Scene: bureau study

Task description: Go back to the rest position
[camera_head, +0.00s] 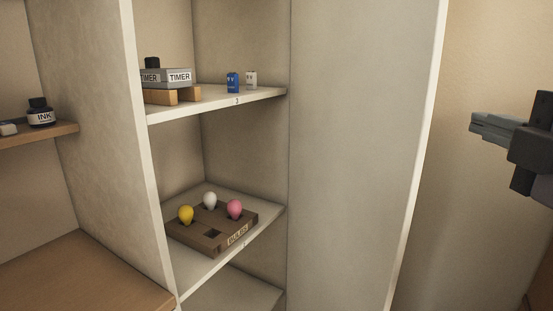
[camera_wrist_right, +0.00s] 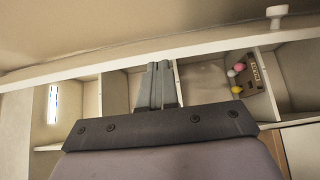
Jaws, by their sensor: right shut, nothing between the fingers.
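My right gripper (camera_head: 480,124) is at the right edge of the head view, to the right of the tall cabinet's open side panel. It is shut and empty, and its fingers point left. In the right wrist view its two grey fingers (camera_wrist_right: 155,88) lie side by side, with shelf compartments behind them. It touches nothing that I can see. My left gripper is not in view.
A shelf holds a wooden bulbs tray (camera_head: 207,243) with yellow, white and pink bulbs. The shelf above holds a timer box (camera_head: 180,77) and blue and white small figures (camera_head: 233,82). An ink bottle (camera_head: 40,112) stands at left. The cabinet panel (camera_head: 360,150) is beside my right arm.

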